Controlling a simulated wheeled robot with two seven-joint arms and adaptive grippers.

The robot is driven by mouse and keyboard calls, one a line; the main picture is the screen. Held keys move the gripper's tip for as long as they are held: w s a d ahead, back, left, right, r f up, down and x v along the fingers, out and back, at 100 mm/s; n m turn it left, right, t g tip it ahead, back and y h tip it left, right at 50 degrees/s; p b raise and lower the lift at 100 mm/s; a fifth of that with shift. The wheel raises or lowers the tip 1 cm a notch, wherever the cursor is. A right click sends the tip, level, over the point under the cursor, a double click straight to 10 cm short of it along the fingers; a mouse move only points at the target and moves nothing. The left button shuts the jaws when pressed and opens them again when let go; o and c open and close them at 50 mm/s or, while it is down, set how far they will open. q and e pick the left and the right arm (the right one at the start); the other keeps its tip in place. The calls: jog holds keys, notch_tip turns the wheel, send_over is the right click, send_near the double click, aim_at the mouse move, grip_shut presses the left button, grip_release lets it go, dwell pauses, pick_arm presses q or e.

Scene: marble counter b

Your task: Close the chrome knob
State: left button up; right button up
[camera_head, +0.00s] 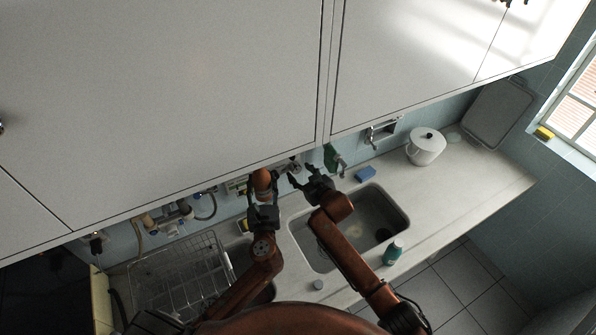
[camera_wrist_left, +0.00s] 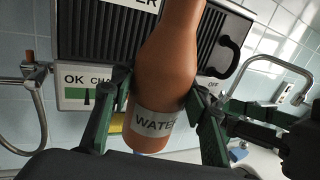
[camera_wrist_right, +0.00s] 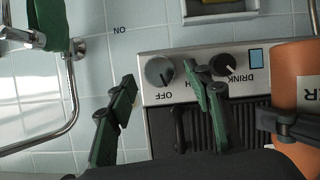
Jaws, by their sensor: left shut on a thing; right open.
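The chrome knob (camera_wrist_right: 159,72) is a round grey dial on a light panel (camera_wrist_right: 150,97) in the right wrist view, beside the upside-down word OFF. A black knob (camera_wrist_right: 222,65) sits to its right near the word DRINK. My right gripper (camera_wrist_right: 157,86) is open, its green-tipped fingers on either side of the chrome knob in the picture; I cannot tell if they touch it. In the head view the right gripper (camera_head: 302,176) is below the cabinet edge. My left gripper (camera_wrist_left: 155,95) is shut on an orange bottle (camera_wrist_left: 168,60) labelled WATER.
A sink (camera_head: 370,230) lies below the arms, with a green bottle (camera_head: 393,252) at its front edge. A wire dish rack (camera_head: 180,275) stands left. White cabinets (camera_head: 190,90) overhang the work area. A white pot (camera_head: 425,146) stands right; counter (camera_head: 480,185) beside it is clear.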

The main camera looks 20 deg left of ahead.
jog(key=shift+x, duration=1.15)
jog(key=shift+c, duration=0.4)
jog(key=c, duration=1.1)
jog(key=shift+w+d+f+m+g+y, duration=0.1)
jog(key=shift+m+g+y, duration=0.25)
jog(key=shift+m, duration=0.3)
jog(key=shift+f+m+g+y, duration=0.1)
jog(key=shift+m+g+y, duration=0.2)
jog(key=shift+m, duration=0.35)
jog(key=o, duration=1.2)
jog(key=shift+r, duration=0.1)
jog(key=shift+d, duration=0.1)
